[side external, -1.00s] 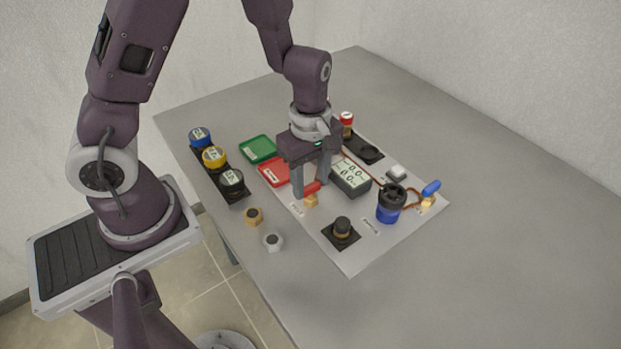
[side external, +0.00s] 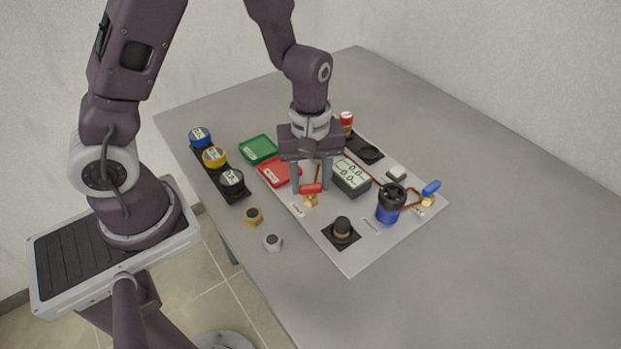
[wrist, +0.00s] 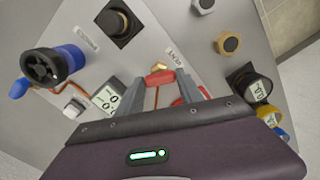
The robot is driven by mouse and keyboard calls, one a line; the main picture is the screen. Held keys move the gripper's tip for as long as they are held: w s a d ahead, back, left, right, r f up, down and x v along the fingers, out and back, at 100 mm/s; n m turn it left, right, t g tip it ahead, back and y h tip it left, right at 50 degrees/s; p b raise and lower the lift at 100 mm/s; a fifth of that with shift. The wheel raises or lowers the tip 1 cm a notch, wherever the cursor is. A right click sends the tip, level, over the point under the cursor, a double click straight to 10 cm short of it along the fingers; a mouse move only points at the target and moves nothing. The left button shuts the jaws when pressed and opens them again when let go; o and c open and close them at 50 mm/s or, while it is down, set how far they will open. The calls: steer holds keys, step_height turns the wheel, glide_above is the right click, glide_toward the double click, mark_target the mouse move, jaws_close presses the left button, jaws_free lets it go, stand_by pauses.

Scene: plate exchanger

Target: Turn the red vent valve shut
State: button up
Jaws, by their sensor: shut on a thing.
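The red vent valve handle (side external: 311,188) sits on a small brass body (side external: 311,201) on the light board. It also shows in the wrist view (wrist: 159,78), top centre, beyond the gripper body. My gripper (side external: 310,190) points down over the valve, one finger at each end of the handle, and is shut on it. In the wrist view the two grey fingers flank the handle. The handle lies nearly level across the side picture. The exact finger contacts are too small to make out.
A gauge box (side external: 350,176) stands close right of the gripper. A red tray (side external: 279,172) and green tray (side external: 258,149) lie to its left. A blue-and-black pump (side external: 391,203), a blue-handled valve (side external: 431,188) and a black knob (side external: 342,227) stand on the board. The right of the table is clear.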

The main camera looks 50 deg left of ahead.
mark_target(310, 185)
steer(key=m, duration=1.2)
steer(key=shift+m, duration=0.4)
stand_by(0.4)
steer(key=o, duration=1.4)
steer(key=shift+r, duration=0.1)
step_height(310, 185, up, 7)
steer(key=shift+r, duration=0.15)
steer(key=s+r+t, duration=0.2)
steer(key=s+r, duration=0.3)
steer(key=s+r+t, duration=0.1)
steer(key=s+r, duration=0.4)
steer(key=s+a+r+t, duration=0.1)
steer(key=s+r+t, duration=0.1)
steer(key=s+r, duration=0.3)
steer(key=shift+t, duration=0.3)
